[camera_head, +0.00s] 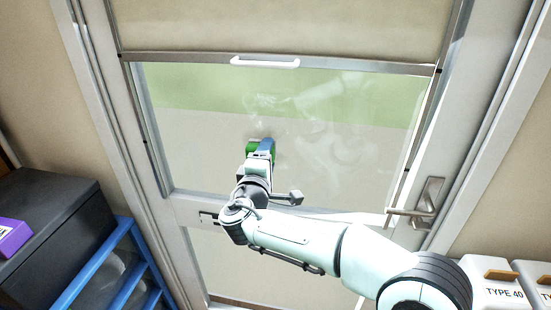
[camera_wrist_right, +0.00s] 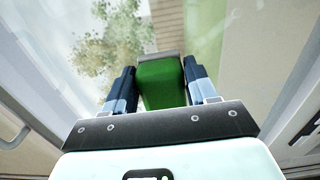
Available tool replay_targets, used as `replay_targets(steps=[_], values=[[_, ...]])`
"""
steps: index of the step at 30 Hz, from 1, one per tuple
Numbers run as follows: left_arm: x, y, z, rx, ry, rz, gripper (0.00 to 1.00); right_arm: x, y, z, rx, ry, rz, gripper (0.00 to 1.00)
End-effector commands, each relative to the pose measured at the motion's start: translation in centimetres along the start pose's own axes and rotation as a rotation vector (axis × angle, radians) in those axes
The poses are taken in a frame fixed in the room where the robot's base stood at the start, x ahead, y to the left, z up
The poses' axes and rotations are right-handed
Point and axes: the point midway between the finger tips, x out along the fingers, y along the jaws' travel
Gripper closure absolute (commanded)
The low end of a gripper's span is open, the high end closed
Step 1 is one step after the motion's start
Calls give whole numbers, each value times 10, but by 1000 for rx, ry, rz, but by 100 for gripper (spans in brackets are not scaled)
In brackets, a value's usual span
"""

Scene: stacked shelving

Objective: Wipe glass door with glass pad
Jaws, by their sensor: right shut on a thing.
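The glass door (camera_head: 330,150) stands in front of me with a grey frame. Whitish smudges (camera_head: 335,110) show on the middle and right of its pane. My right gripper (camera_head: 260,148) is shut on the green glass pad (camera_head: 251,150) and holds it at the left-middle part of the pane. Whether the pad touches the glass, I cannot tell. In the right wrist view the green pad (camera_wrist_right: 162,82) sits between the two blue-grey fingers. My left gripper is not in view.
A lever handle (camera_head: 428,200) sits at the right of the door. A white bar handle (camera_head: 265,62) hangs at the blind's lower edge. A black box (camera_head: 45,225) and blue rack (camera_head: 115,265) stand at left. White boxes (camera_head: 495,285) stand at lower right.

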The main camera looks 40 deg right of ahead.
Motion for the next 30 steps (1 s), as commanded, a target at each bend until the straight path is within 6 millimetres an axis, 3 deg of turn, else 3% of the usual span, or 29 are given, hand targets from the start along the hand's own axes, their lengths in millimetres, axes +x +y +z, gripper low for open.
replay_targets(steps=[11, 21, 30], values=[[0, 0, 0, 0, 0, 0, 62, 2, 0, -18, 0, -3, 0, 67], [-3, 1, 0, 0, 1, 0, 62, 0, 1, -46, -1, -2, 1, 67], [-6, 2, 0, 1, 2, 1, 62, 0, 6, -51, 1, -3, 1, 67]])
